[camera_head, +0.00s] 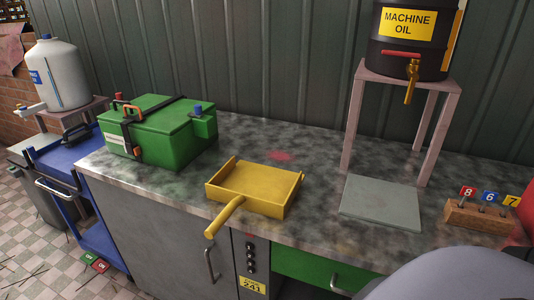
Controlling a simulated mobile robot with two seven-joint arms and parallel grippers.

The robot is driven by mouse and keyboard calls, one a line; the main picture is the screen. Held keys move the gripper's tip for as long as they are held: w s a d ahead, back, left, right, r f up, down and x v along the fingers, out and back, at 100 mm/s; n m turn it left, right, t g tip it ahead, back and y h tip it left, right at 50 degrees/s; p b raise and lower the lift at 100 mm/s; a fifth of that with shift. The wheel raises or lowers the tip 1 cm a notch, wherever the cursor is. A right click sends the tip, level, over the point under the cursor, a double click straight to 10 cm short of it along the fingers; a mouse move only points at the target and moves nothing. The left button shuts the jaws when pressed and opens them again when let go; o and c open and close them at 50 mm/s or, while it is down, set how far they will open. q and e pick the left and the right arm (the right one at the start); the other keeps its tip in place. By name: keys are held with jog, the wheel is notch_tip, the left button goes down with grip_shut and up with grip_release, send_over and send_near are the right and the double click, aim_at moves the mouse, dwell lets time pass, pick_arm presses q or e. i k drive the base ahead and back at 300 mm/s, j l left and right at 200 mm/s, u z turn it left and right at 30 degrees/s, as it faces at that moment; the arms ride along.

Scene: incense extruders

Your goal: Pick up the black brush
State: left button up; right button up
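I do not see a black brush in the head view. A yellow dustpan (254,187) lies on the mottled grey worktop with its handle reaching over the front edge. Neither of my grippers is in view. A smooth grey rounded shape fills the bottom right corner and hides part of the worktop; I cannot tell whether it is part of me.
A green box (160,130) stands at the worktop's left. A pink stand (400,80) holds a black machine oil drum (408,45), with a grey plate (381,203) in front. A wooden block (478,215) with numbered tags is at right. The worktop around the dustpan is clear.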

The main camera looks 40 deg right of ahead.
aim_at(76, 138)
jog(key=i+j+u, duration=0.35)
jog(key=i, duration=0.15)
jog(key=i+u, duration=0.3)
jog(key=i, duration=0.15)
jog(key=i+u, duration=0.25)
jog(key=i, duration=0.95)
jog(key=i+j+z, duration=0.2)
jog(key=i, duration=0.35)
jog(key=i+j+z, duration=0.1)
jog(key=i+z, duration=0.15)
jog(key=i, duration=0.35)
jog(key=i+j+z, duration=0.25)
jog(key=i+z, duration=0.25)
jog(key=i+j+z, duration=0.3)
jog(key=z, duration=0.2)
jog(key=i+j+z, duration=0.3)
jog(key=j+z, duration=0.2)
jog(key=i+j+z, duration=0.15)
jog(key=j+z, duration=0.3)
jog(key=j, duration=0.25)
